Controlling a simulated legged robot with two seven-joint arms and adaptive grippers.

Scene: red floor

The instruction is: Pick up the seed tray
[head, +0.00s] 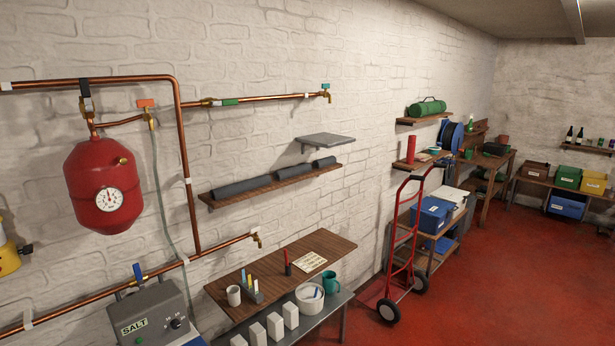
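I cannot make out a seed tray for certain. A dark, low, box-like thing (495,149) lies on the wooden bench (483,160) against the far part of the left wall. It is too small in the head view to tell whether it is the seed tray. Neither of my grippers shows in the head view.
A red hand truck (405,245) stands on the red floor (490,290) before shelves with a blue box (433,214). A red tank (103,185) and copper pipes are on the wall. Floor at right is clear.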

